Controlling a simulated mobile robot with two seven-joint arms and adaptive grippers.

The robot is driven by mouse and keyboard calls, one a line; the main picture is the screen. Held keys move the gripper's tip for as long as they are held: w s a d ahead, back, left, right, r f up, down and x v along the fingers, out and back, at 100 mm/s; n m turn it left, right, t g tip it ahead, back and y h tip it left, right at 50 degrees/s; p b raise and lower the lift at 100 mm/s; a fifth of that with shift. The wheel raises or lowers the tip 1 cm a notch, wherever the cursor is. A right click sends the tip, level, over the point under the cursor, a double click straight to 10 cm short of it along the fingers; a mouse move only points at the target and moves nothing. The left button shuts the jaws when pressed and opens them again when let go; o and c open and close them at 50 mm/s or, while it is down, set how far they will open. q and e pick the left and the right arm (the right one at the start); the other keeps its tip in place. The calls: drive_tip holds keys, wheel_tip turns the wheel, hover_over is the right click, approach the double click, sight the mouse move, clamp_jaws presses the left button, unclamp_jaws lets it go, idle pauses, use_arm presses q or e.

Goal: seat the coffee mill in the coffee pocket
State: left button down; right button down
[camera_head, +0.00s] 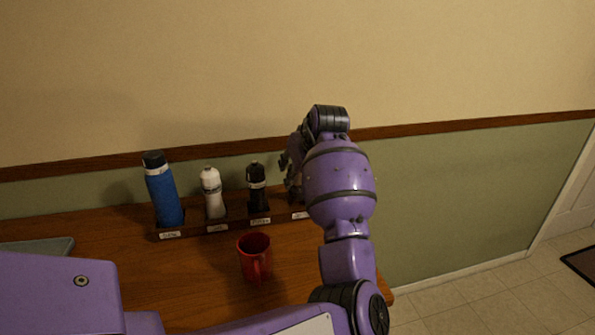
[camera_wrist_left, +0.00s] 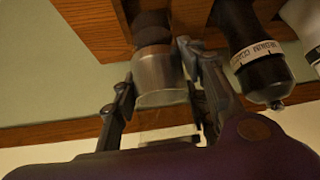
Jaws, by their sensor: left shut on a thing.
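My left gripper (camera_head: 291,165) is at the right end of a wooden rack (camera_head: 238,226) in the head view. In the left wrist view its fingers (camera_wrist_left: 158,92) are shut on a cylinder with a clear, greyish body and a dark brown end, which I take as the coffee mill (camera_wrist_left: 160,75). Its dark end lies at the rack's wood (camera_wrist_left: 92,28); I cannot tell how deep it sits in the pocket. In the head view the mill is hidden by my gripper and arm. My right gripper is not in view.
A black mill (camera_head: 258,188) stands in the rack beside my gripper, close to one finger in the wrist view. A white mill (camera_head: 213,195) and a tilted blue bottle (camera_head: 163,195) stand farther left. A red mug (camera_head: 253,262) stands in front. The wall is close behind.

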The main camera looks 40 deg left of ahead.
sight(297, 184)
use_arm(q)
drive_tip(key=shift+f, duration=1.9)
drive_tip(key=c, duration=1.1)
unclamp_jaws()
drive_tip(key=shift+o, duration=0.8)
drive_tip(key=shift+f, duration=0.1)
drive_tip(key=v, duration=1.2)
drive_tip(key=shift+r, duration=0.2)
